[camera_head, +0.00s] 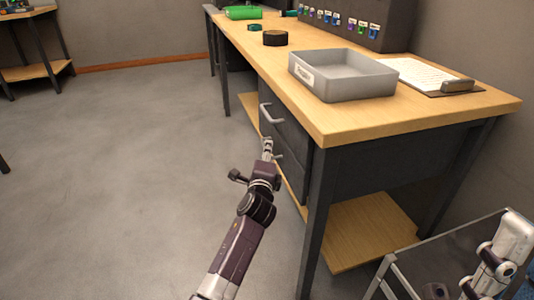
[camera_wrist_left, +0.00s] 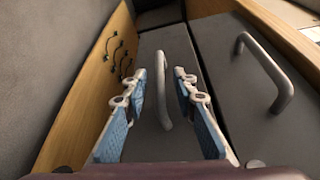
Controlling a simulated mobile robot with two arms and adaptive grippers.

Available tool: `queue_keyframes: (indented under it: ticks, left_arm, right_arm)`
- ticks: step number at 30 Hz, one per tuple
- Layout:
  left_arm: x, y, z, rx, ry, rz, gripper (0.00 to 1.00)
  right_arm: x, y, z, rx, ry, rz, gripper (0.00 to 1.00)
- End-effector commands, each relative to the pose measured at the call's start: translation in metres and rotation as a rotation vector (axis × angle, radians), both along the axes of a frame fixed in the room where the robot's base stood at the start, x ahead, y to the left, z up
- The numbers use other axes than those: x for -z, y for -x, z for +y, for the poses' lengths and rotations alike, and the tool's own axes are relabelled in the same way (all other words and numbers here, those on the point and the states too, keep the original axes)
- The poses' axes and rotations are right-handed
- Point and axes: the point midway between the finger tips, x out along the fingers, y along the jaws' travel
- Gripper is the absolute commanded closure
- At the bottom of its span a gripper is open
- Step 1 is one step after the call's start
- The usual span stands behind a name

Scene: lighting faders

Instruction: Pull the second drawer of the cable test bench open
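The cable test bench (camera_head: 318,118) has a wooden top and dark drawers at its near end. The upper drawer's grey bar handle (camera_head: 268,114) is free; it also shows at the right of the left wrist view (camera_wrist_left: 268,75). The second drawer (camera_wrist_left: 172,45) is the one below it, and looks shut. Its handle (camera_wrist_left: 162,85) lies between the two blue-padded fingers of my left gripper (camera_wrist_left: 160,85), which are apart, one on each side. In the head view my left gripper (camera_head: 267,148) is at the drawer front and partly hides that handle.
A grey tray (camera_head: 345,86), a clipboard (camera_head: 425,76) and a dark roll (camera_head: 275,38) are on the bench top. A low wooden shelf (camera_head: 365,228) runs beneath. A dark open-topped box (camera_head: 440,260) stands near my right arm. The floor left of the bench is clear.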

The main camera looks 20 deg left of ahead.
Motion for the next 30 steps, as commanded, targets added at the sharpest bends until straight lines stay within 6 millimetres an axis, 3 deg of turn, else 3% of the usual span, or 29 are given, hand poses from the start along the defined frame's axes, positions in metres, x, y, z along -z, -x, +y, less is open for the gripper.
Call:
queue_keyframes:
  ticks: [6, 14, 22, 30]
  left_arm:
    - [0.002, -0.016, 0.004, -0.001, 0.000, -0.001, 0.74]
    - [0.001, -0.017, 0.004, -0.001, 0.000, 0.000, 0.74]
    - [0.001, -0.017, 0.004, -0.001, 0.000, 0.000, 1.00]
    - [0.002, -0.017, 0.004, -0.001, 0.000, 0.000, 1.00]
  right_arm:
    - [0.009, -0.001, 0.000, 0.001, 0.001, 0.004, 0.69]
    - [0.009, -0.001, 0.000, 0.001, 0.002, 0.006, 0.69]
    - [0.009, -0.001, 0.000, 0.001, 0.002, 0.006, 0.69]
    - [0.009, -0.001, 0.000, 0.000, 0.002, 0.006, 0.69]
